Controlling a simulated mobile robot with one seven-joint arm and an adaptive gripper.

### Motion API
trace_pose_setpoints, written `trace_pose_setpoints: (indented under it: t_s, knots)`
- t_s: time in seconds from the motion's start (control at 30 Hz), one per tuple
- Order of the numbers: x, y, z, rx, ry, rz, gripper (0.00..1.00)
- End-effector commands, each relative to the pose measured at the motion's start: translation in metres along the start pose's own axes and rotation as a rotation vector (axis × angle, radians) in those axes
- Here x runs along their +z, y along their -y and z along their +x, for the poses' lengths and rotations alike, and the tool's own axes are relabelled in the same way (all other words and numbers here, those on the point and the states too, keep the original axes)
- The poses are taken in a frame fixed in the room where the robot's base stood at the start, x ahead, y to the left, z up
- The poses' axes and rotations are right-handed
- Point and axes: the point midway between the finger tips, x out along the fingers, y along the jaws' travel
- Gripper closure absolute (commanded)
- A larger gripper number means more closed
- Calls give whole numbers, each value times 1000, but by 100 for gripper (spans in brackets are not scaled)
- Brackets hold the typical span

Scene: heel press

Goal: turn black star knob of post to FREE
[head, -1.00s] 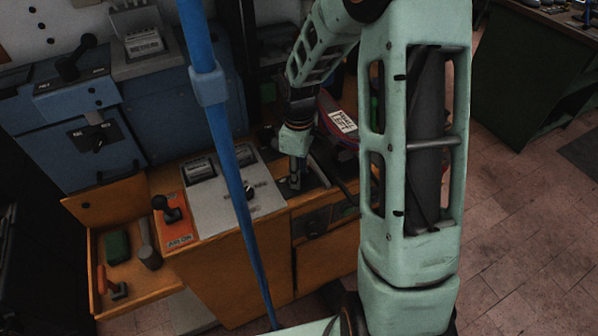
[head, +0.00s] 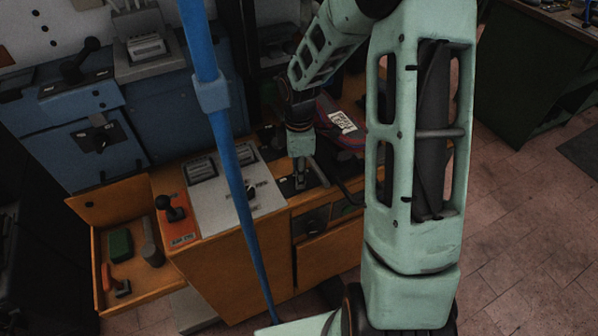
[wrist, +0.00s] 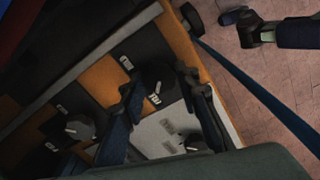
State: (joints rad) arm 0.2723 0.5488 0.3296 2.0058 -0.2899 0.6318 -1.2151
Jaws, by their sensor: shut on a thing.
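The black star knob (wrist: 157,77) sits on a dark plate with small white labels, on the orange bench top in the wrist view. My gripper (wrist: 160,90) has its two dark fingers on either side of the knob and is shut on it. The knob's pointing direction and the label words are too dark and small to read. In the head view my gripper (head: 300,182) is down at the bench top, right of the grey panel, and hides most of the knob.
A second black knob (wrist: 79,127) stands on another labelled dark plate. The grey panel (head: 212,212) carries a small knob (head: 251,190). A red-based lever (head: 170,208) and an open drawer (head: 140,291) are to the left. A blue pole (head: 240,185) crosses in front.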

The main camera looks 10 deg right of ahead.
Motion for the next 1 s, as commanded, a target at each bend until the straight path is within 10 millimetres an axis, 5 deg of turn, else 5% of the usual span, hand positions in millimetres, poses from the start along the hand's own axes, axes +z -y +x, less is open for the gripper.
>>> trace_pose_setpoints:
  t_s: [0.27,0.3,0.43,0.77,1.0]
  knots:
    - [0,-1,-1,3,0,-2,95]
    - [0,-1,-1,3,0,-2,68]
    - [0,-1,0,2,0,-2,53]
    - [0,-1,-3,2,0,0,53]
    - [0,-2,-40,7,1,1,53]
